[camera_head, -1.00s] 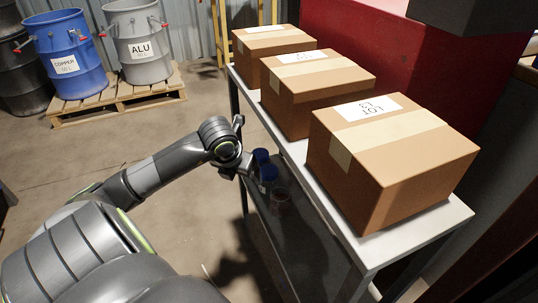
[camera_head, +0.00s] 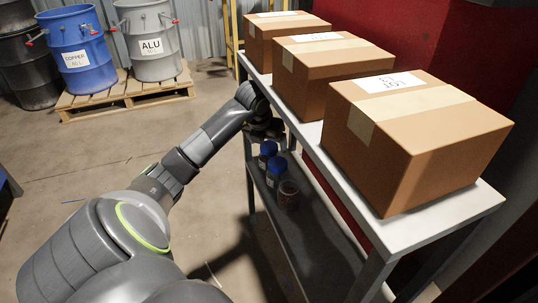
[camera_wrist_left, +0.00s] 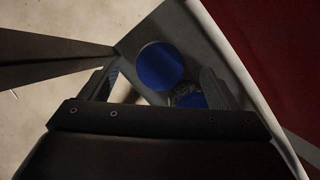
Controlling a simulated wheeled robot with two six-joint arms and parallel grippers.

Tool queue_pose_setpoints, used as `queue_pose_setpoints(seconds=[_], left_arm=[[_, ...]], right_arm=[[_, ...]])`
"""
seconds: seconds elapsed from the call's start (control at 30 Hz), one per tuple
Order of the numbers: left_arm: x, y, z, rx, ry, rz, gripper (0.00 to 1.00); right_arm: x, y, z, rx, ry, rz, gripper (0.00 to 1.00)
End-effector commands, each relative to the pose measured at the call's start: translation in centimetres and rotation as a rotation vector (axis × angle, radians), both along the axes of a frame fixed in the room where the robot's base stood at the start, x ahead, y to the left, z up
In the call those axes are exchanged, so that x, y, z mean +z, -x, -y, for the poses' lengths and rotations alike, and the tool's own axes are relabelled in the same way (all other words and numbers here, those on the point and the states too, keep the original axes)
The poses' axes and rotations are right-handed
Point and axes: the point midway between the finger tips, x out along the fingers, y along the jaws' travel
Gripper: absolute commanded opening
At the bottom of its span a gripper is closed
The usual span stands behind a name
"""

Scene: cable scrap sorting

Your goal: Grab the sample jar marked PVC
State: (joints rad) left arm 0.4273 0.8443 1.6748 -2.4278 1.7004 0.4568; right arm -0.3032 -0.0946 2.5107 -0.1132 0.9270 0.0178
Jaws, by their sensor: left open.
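Several sample jars stand on the lower shelf of the metal table in the head view. Two have blue lids, the rear jar (camera_head: 268,149) and the middle jar (camera_head: 277,168); the front jar (camera_head: 288,195) looks reddish-brown. No PVC marking is readable on any. My left gripper (camera_head: 264,130) is just behind and above the rear jar, under the tabletop edge. In the left wrist view my gripper (camera_wrist_left: 158,80) is open and empty. A large blue lid (camera_wrist_left: 160,66) shows between its fingers, and a second blue lid (camera_wrist_left: 189,98) is partly hidden by the gripper body.
The table (camera_head: 395,228) carries three cardboard boxes, the nearest being a large box (camera_head: 425,145). A table leg (camera_wrist_left: 45,45) is close to my left finger. Blue (camera_head: 75,50) and grey drums (camera_head: 150,45) stand on a pallet at the back left. The floor between is clear.

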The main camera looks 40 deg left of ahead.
Motion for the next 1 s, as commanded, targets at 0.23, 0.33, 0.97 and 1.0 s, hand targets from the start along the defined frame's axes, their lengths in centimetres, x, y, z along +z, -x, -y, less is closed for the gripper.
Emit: queue_pose_setpoints(seconds=[0.23, 0.33, 0.97, 1.0], left_arm=[[-3.5, -1.2, -0.3, 0.001, 0.003, -0.001, 0.83], [-3.7, -1.3, -0.4, 0.000, 0.001, -0.001, 0.83], [-3.6, -1.3, -0.4, 0.000, 0.000, -0.001, 0.33], [-3.6, -1.3, -0.4, 0.000, 0.000, -0.001, 0.33]], right_arm=[[-0.6, -0.7, -0.1, -0.006, -0.052, 0.055, 0.57], [-0.5, -0.8, -0.1, -0.005, -0.056, 0.058, 0.57], [-0.4, -0.8, -0.1, -0.004, -0.054, 0.058, 0.57], [-0.4, -0.8, -0.1, -0.004, -0.054, 0.058, 0.57]])
